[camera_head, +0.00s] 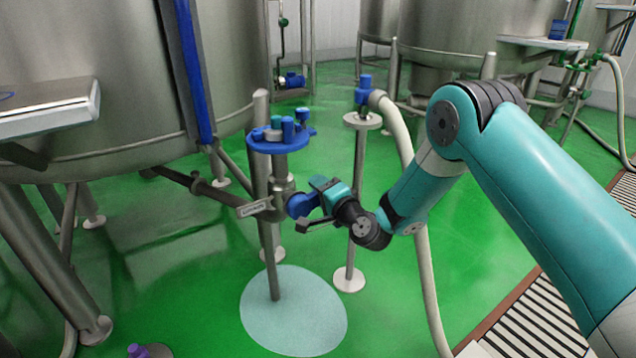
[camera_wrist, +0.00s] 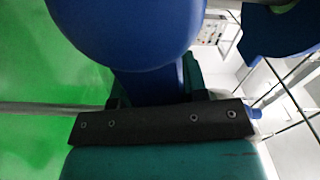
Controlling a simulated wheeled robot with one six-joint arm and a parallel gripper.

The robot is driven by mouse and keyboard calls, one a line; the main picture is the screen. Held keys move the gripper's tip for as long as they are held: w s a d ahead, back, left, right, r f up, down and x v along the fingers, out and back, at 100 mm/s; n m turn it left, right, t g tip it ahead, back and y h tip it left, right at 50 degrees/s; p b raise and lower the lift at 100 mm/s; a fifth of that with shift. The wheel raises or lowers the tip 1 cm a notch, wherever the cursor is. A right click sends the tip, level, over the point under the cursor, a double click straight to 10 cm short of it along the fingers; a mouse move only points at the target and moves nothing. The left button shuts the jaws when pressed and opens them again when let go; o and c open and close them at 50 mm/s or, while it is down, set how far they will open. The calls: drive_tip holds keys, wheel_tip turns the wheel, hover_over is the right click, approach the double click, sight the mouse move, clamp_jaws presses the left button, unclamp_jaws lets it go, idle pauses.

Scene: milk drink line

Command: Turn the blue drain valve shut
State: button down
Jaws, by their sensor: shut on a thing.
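The blue drain valve (camera_head: 299,205) sits on the side of a steel upright pipe, beside a small label plate (camera_head: 255,208), in the head view. My gripper (camera_head: 316,203) reaches it from the right and is shut on it. In the wrist view the valve's rounded blue body (camera_wrist: 128,30) fills the upper middle. A narrower blue part runs down from it to my gripper (camera_wrist: 152,96), behind a dark bolted bar. The bar hides the exact contact. I cannot tell the valve's turn position.
A round blue tray (camera_head: 281,143) with several small blue and teal pieces tops the pipe. A second post (camera_head: 355,200) with a pale hose (camera_head: 407,150) stands close behind my gripper. Large steel tanks (camera_head: 120,70) stand at left and back. Green floor is open in front.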

drive_tip(key=shift+w+d+f+m+p, duration=0.1)
drive_tip(key=shift+d+f+m+p, duration=0.2)
drive_tip(key=shift+m, duration=0.35)
drive_tip(key=shift+w+a+f+m+p, duration=0.1)
drive_tip(key=shift+f+m, duration=0.3)
drive_tip(key=shift+m, duration=0.25)
drive_tip(key=c, duration=0.6)
unclamp_jaws()
drive_tip(key=shift+f, duration=0.1)
drive_tip(key=shift+c, duration=0.2)
drive_tip(key=shift+s, duration=0.1)
drive_tip(key=shift+s+d+f, duration=0.15)
drive_tip(key=shift+s, duration=0.25)
drive_tip(key=b+v, duration=1.6)
drive_tip(key=b, duration=0.4)
drive_tip(key=shift+s+d, duration=0.2)
